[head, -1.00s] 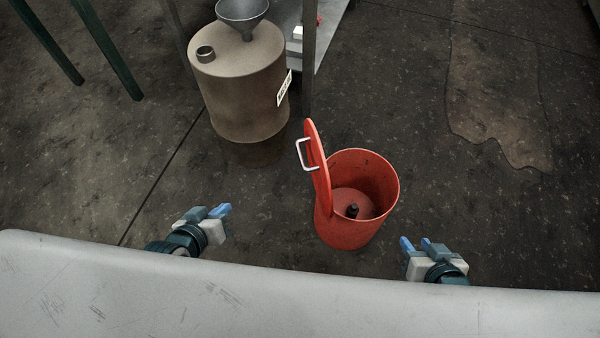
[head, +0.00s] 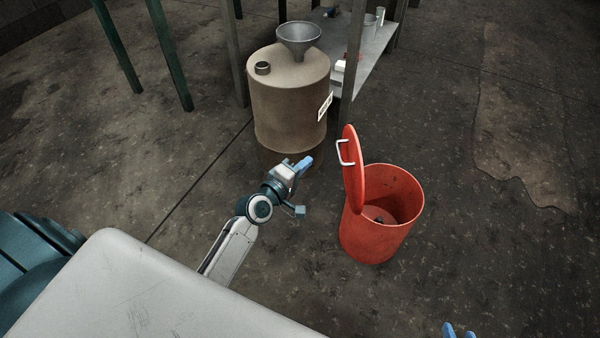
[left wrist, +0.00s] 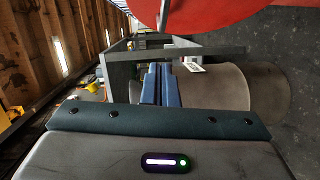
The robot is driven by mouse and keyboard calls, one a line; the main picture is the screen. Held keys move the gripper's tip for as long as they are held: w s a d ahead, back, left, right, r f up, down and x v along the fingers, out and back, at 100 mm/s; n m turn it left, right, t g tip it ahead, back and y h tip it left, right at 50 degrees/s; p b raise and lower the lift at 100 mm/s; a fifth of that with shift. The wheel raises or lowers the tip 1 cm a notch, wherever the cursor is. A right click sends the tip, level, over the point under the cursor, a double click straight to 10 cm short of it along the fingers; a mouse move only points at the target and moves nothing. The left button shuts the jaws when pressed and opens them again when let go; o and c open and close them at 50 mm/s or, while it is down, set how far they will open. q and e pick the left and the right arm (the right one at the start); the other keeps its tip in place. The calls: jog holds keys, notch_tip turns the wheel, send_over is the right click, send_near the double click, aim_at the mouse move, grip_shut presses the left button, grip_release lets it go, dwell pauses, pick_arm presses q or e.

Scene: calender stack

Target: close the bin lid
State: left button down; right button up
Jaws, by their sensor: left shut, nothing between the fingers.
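The red bin (head: 375,237) stands on the floor right of centre in the head view, with a small dark object (head: 380,219) inside. Its red lid (head: 353,172) stands upright, open, on the bin's left side, with a white handle (head: 344,152) facing left. My left gripper (head: 305,163) is shut and empty, left of the lid and apart from it. In the left wrist view, its blue fingers (left wrist: 160,85) are together and the red lid (left wrist: 205,12) fills the top. My right gripper (head: 459,331) shows only its blue fingertips at the bottom edge, with a gap between them.
A tan drum (head: 289,105) with a grey funnel (head: 299,38) stands behind my left gripper. A metal shelf (head: 372,45) and its posts stand behind the drum. Green posts (head: 170,55) are at upper left. The floor right of the bin is clear.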

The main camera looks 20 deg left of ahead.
pick_arm(q)
jog(key=w+d+f, duration=0.1)
jog(key=w+d, duration=0.3)
jog(key=w, duration=0.2)
jog(key=shift+w+d+b, duration=0.25)
jog(key=shift+w+b, duration=0.05)
jog(key=shift+b, duration=0.05)
